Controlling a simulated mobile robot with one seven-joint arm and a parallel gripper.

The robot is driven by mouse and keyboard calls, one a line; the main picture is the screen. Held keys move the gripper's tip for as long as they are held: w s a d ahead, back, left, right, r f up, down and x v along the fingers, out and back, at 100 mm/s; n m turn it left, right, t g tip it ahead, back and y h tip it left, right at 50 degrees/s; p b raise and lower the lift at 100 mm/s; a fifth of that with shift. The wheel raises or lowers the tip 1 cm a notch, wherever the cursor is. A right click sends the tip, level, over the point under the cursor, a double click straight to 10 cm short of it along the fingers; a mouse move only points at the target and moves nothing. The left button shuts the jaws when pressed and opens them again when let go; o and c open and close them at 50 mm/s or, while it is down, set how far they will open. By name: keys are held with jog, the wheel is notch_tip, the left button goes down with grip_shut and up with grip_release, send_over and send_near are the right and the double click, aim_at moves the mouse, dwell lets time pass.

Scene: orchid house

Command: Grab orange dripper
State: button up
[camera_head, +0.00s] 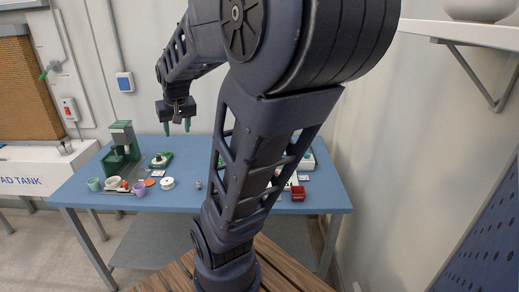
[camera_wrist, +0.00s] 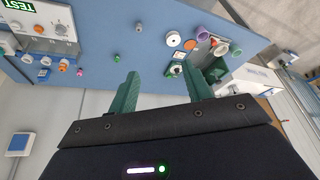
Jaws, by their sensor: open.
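My gripper (camera_head: 177,127) is open and empty, raised above and behind the blue table in the head view. Its two green fingers (camera_wrist: 160,74) stand apart in the wrist view, with nothing between them. A small orange piece (camera_wrist: 63,66) in the wrist view looks like a dripper. It lies on the table by the white TEST box (camera_wrist: 50,25), among similar small coloured pieces, to the left of my fingers. An orange disc (camera_wrist: 190,44) lies elsewhere on the table; it shows in the head view (camera_head: 149,182) too. In the head view my arm hides part of the table's right side.
The blue table (camera_head: 230,197) also carries a green machine (camera_head: 122,143), a white roll (camera_head: 167,183), a green cup (camera_head: 93,184), a purple cup (camera_head: 140,189) and a red bin (camera_head: 298,193). A white tank (camera_head: 40,168) stands left. A wall shelf (camera_head: 460,30) is at upper right.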

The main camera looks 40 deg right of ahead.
jog(key=w+d+f+m+h, duration=0.1)
jog(key=w+d+f+m, duration=0.15)
jog(key=d, duration=0.65)
jog(key=w+d+f+m+g, duration=0.15)
jog(key=d+f, duration=0.25)
jog(key=d, duration=0.5)
jog(key=w+d+f+m+h, duration=0.1)
jog(key=w+d+f+m, duration=0.15)
jog(key=d, duration=0.75)
jog(key=s+d+f+m+h, duration=0.1)
jog(key=s+d+f+m, duration=0.15)
jog(key=d+f, duration=0.65)
jog(key=shift+n+g, duration=0.25)
jog(key=shift+n, duration=0.15)
jog(key=shift+w+d+f, duration=0.35)
jog(key=shift+d+f, duration=0.6)
jog(key=shift+f, duration=0.25)
jog(key=shift+w+d+f, duration=0.4)
jog(key=shift+d+f, duration=0.6)
jog(key=shift+f, duration=0.2)
jog(key=shift+w+d+f, duration=0.35)
jog(key=shift+d+f, duration=0.6)
jog(key=shift+f, duration=0.25)
jog(key=c, duration=1)
jog(key=shift+c, duration=0.2)
